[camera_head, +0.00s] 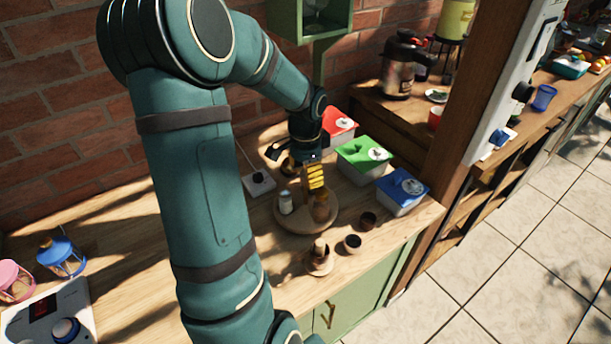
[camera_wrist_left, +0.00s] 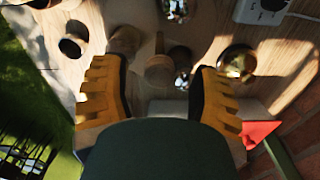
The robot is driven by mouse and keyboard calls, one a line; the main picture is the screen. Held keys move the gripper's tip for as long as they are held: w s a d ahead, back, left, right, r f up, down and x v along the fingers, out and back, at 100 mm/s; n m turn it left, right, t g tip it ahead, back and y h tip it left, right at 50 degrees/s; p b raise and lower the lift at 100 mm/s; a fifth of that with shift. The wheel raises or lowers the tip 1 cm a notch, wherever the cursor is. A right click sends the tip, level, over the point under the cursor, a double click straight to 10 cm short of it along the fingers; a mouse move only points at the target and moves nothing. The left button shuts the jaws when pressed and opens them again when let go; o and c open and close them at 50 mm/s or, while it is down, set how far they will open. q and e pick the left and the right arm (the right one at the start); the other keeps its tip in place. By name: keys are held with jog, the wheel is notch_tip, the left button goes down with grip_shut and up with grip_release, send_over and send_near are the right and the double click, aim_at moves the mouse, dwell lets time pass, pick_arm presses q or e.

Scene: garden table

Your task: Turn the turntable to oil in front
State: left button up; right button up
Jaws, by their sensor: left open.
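The round wooden turntable (camera_head: 296,224) stands on the counter. A white-bodied shaker (camera_head: 285,203) stands on its left side and an amber-brown bottle (camera_head: 322,209) on its front right. A darker item is partly hidden behind my arm at its back. My left gripper (camera_head: 314,178) reaches down over the turntable's back right. In the left wrist view, the left gripper (camera_wrist_left: 157,92) is open, its yellow fingers apart on both sides of a round wooden knob (camera_wrist_left: 158,70). A shiny glass-like item (camera_wrist_left: 183,60) is beside the knob. I cannot tell which container holds oil. My right gripper is not in view.
Red (camera_head: 340,124), green (camera_head: 364,155) and blue (camera_head: 402,187) lidded tubs stand behind and right of the turntable. Small brown cups (camera_head: 352,243) and a wooden mortar-like piece (camera_head: 319,259) stand near the front edge. A white socket box (camera_head: 259,182) lies left.

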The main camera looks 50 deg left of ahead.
pick_arm(q)
jog(key=shift+f, duration=0.35)
grip_shut()
jog(key=shift+r+m+p, duration=0.15)
jog(key=shift+m+p, duration=0.5)
jog(key=shift+m, duration=0.25)
jog(key=shift+m+p, duration=0.3)
jog(key=shift+m, duration=0.4)
